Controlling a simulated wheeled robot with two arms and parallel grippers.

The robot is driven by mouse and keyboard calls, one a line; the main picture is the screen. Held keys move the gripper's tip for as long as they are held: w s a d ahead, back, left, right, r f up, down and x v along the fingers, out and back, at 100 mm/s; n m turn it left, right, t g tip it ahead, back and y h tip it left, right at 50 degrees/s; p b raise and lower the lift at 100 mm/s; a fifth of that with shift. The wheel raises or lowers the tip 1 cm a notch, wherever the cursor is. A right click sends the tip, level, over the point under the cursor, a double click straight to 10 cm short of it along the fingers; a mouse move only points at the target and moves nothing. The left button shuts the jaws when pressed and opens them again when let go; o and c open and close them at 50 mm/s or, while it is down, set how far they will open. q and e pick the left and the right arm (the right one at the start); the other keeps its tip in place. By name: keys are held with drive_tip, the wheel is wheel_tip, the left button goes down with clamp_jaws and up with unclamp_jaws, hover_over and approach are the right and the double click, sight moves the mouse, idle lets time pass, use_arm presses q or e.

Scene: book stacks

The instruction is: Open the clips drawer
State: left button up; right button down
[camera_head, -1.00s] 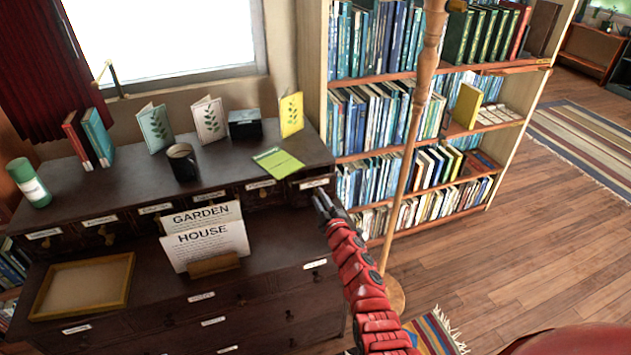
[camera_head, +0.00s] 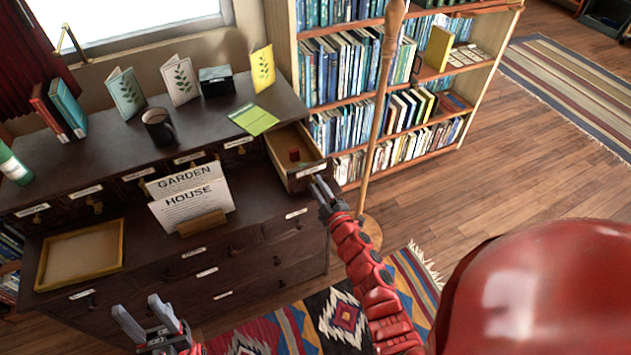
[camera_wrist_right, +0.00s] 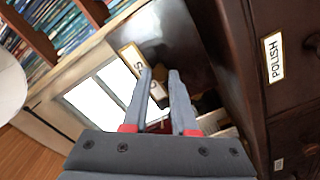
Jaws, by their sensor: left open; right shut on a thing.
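A small drawer (camera_head: 309,174) at the right end of the desk's upper row is pulled out. A small red item (camera_head: 294,155) lies inside it. Its front label (camera_wrist_right: 131,61) is partly covered by a finger in the right wrist view, so I cannot read it all. My right gripper (camera_head: 322,188) is at the drawer front, shut on its handle, which the fingers hide. It fills the middle of the right wrist view (camera_wrist_right: 158,90). My left gripper (camera_head: 148,312) is open and empty, low in front of the desk.
The dark desk (camera_head: 70,172) carries cards, a mug (camera_head: 158,127) and a sign holder (camera_head: 200,222). A wooden tray (camera_head: 118,258) lies at left. A wooden pole (camera_head: 380,120) stands close right of the drawer, before the bookshelf (camera_head: 290,60).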

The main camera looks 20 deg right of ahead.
drive_tip(key=c, duration=0.7)
unclamp_jaws()
drive_tip(key=s+b, duration=0.3)
drive_tip(key=s, duration=1.4)
drive_tip(key=shift+s+d, duration=0.15)
drive_tip(key=shift+d, duration=0.15)
